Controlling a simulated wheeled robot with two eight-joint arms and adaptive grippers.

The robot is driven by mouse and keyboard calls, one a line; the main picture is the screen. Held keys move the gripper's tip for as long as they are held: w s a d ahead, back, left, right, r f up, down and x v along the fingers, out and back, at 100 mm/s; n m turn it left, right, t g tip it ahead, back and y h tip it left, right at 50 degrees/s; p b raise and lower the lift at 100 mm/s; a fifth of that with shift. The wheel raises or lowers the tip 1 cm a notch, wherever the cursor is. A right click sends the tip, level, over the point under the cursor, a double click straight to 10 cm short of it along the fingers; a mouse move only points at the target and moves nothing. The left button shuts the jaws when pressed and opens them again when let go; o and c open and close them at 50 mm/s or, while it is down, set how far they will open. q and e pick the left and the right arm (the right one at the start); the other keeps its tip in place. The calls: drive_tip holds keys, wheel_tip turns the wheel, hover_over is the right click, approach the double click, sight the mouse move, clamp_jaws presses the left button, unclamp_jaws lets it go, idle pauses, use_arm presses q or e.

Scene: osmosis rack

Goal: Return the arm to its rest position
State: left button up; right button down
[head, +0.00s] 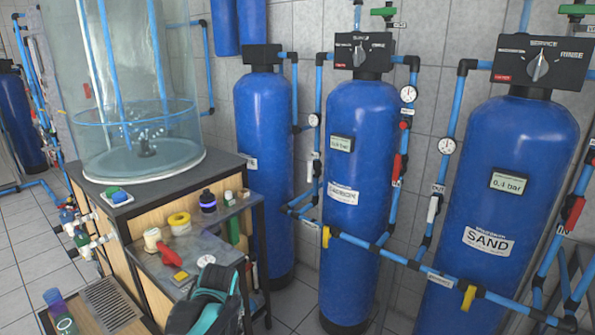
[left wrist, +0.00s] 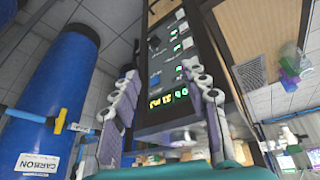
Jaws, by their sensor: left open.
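My left gripper (left wrist: 160,70) shows in the left wrist view. Its two grey fingers with purple pads stand wide apart, with nothing between them. Behind the gap is a dark panel (left wrist: 166,60) with green lit digits. A blue tank labelled CARBON (left wrist: 55,85) stands left of the fingers. The head view shows no gripper clearly. A dark grey and teal object (head: 205,300) sits at its bottom edge, and I cannot tell whether it is part of my arm. My right gripper is in neither view.
The CARBON tank (head: 358,185) and SAND tank (head: 505,190) stand behind blue pipes with valves. A low bench (head: 225,210) holds a yellow tape roll (head: 179,222), a red tool (head: 167,256) and small bottles. A clear cylinder (head: 140,90) stands behind it. Tiled floor (head: 25,250) is open at left.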

use_arm(q)
drive_tip(key=s+r+m+t+h, duration=0.1)
drive_tip(key=s+m, duration=0.4)
drive_tip(key=s, duration=1.5)
drive_tip(key=shift+d+t+h, duration=0.3)
drive_tip(key=shift+d+t, duration=0.05)
drive_tip(key=shift+t, duration=0.35)
